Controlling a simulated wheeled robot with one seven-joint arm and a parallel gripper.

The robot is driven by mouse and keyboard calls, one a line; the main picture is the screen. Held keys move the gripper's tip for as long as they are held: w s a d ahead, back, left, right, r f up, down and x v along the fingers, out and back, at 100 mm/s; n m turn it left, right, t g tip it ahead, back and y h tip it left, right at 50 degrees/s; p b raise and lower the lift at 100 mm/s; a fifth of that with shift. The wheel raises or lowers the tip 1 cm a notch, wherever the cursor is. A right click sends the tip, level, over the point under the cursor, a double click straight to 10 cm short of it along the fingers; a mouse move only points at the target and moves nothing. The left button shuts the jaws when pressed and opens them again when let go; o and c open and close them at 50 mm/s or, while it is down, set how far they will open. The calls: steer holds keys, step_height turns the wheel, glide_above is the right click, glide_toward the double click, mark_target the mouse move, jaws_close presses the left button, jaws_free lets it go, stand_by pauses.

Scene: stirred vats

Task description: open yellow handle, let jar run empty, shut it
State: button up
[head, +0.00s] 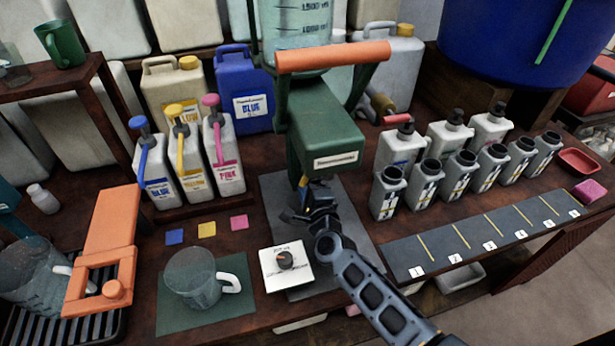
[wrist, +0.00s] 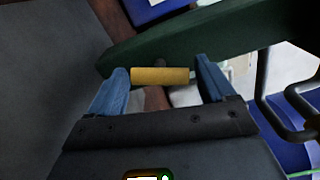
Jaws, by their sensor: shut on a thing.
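The yellow handle (wrist: 160,76) is a short bar on a dark stem in front of the green stand in the wrist view. It lies lengthwise between the blue fingers of my gripper (wrist: 163,82), which are shut on its ends. In the head view my gripper (head: 312,198) is under the front of the green machine (head: 320,125), and only a sliver of the yellow handle (head: 303,182) shows. The graduated clear jar (head: 302,22) stands on top of the machine, behind an orange bar (head: 333,57). Its top is cut off, and its liquid level is unclear.
A clear mug (head: 195,280) stands on a green mat, left of a white dial plate (head: 286,266). Blue, yellow and pink bottles (head: 222,152) stand left of the machine. Several grey bottles (head: 388,192) stand right, behind a numbered dark strip (head: 435,262). An orange press-like frame (head: 105,250) is at left.

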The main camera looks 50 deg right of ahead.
steer(key=shift+n, duration=0.7)
steer(key=shift+n+p, duration=0.3)
steer(key=o, duration=0.9)
steer(key=shift+s, duration=0.1)
steer(key=shift+v, duration=3.85)
